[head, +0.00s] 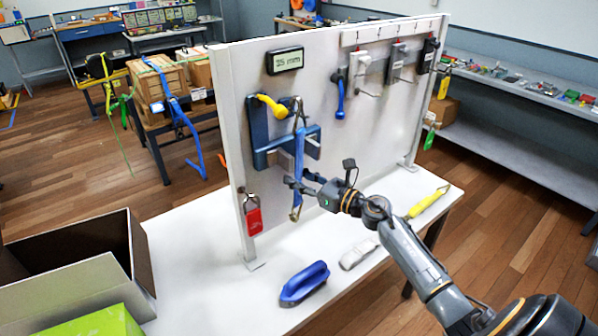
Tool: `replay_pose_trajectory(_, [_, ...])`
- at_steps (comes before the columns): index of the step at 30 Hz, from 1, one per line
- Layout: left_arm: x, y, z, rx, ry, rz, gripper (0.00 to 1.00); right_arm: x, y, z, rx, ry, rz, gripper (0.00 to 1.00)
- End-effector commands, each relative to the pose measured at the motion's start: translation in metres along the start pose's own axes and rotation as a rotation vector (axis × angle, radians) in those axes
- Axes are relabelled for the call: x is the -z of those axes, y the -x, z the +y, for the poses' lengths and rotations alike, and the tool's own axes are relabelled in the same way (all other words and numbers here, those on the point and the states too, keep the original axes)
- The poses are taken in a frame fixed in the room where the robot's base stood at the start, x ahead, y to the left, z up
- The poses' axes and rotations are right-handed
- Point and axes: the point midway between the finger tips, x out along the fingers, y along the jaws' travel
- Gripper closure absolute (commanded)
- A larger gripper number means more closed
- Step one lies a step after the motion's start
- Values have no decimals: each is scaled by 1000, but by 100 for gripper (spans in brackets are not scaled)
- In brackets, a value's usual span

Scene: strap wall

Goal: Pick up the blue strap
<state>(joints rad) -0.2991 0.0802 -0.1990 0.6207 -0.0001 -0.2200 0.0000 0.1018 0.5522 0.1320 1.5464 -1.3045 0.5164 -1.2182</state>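A blue strap (299,158) with metal end fittings hangs upright at the blue bracket (259,126) on the white panel. My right gripper (298,180) is at the lower half of this strap, its fingers overlapping it in the picture. Whether the fingers are closed on it is too small to tell. My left gripper is out of view.
The white panel (385,130) stands on the white table (215,300). A grey bundle (358,254) lies on the table. An open carton (75,245) is at left.

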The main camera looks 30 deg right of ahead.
Motion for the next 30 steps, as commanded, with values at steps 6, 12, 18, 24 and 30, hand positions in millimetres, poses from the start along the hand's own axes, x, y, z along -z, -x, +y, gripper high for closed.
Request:
replay_pose_trajectory(6, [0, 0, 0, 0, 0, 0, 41, -1, 0, 0, 0, 1, -2, 100])
replay_pose_trajectory(12, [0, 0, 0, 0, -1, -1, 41, -2, 0, 0, 0, 1, -2, 100])
replay_pose_trajectory(18, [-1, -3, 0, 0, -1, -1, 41, -10, 0, 0, 1, 6, -2, 100])
replay_pose_trajectory(24, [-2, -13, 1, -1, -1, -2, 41, -11, 23, 0, 1, 3, 2, 100])
replay_pose_trajectory(30, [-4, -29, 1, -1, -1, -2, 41, -10, 65, 1, 0, 3, 4, 100])
